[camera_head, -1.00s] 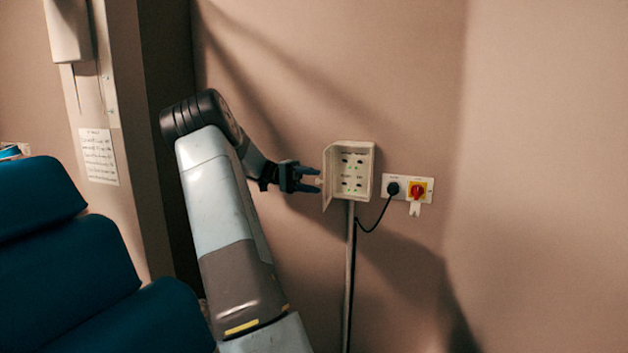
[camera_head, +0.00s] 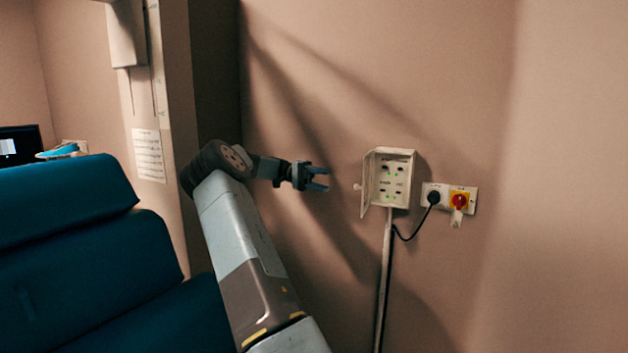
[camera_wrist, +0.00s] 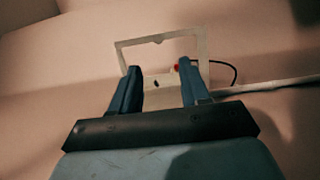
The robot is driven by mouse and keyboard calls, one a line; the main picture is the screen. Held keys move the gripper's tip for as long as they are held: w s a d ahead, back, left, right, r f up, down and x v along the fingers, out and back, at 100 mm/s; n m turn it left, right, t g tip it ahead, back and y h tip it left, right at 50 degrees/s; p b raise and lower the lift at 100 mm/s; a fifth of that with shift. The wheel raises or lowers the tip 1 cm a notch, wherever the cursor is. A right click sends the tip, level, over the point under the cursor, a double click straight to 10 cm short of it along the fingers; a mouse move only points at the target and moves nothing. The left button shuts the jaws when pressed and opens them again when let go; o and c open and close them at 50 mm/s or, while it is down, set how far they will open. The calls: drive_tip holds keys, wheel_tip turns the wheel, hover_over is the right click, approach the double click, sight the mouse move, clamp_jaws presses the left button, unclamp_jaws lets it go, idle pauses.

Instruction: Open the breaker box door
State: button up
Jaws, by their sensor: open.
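The breaker box (camera_head: 396,180) is a small cream box on the wall in the head view. Its door (camera_head: 368,183) stands swung out to the left, with a small knob (camera_head: 357,187) on its outer face. Several black switches and green lights show inside the box. My gripper (camera_head: 328,178) is open and empty, left of the door and apart from it. In the wrist view the two blue fingers (camera_wrist: 160,90) are spread, and the pale door edge (camera_wrist: 160,40) shows beyond them; much of the box is hidden by the fingers.
A socket with a black plug (camera_head: 434,197) and a red and yellow rotary switch (camera_head: 459,201) are right of the box. A cable and a conduit (camera_head: 384,285) run below it. A blue padded chair (camera_head: 90,250) fills the lower left. The wall at right is clear.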

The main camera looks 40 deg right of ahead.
drive_tip(key=shift+w+a, duration=0.15)
drive_tip(key=shift+w, duration=1.2)
drive_tip(key=shift+s, duration=0.1)
drive_tip(key=s+a+r+n+t, duration=0.1)
drive_tip(key=s+a+n+t, duration=0.45)
drive_tip(key=s+t, duration=0.3)
drive_tip(key=s+a+n+t, duration=0.3)
drive_tip(key=s+a+t, duration=0.2)
drive_tip(key=a, duration=0.8)
drive_tip(key=s+a+n+t+y, duration=0.1)
drive_tip(key=s+a+n+t, duration=0.3)
drive_tip(key=a, duration=0.9)
drive_tip(key=s+a+n+t, duration=0.4)
drive_tip(key=s+a+t, duration=0.2)
drive_tip(key=s+a, duration=0.3)
drive_tip(key=a, duration=0.4)
drive_tip(key=shift+s+a+r+y, duration=0.2)
drive_tip(key=shift+a+r+y, duration=0.1)
drive_tip(key=shift+y, duration=0.1)
drive_tip(key=shift+d, duration=0.2)
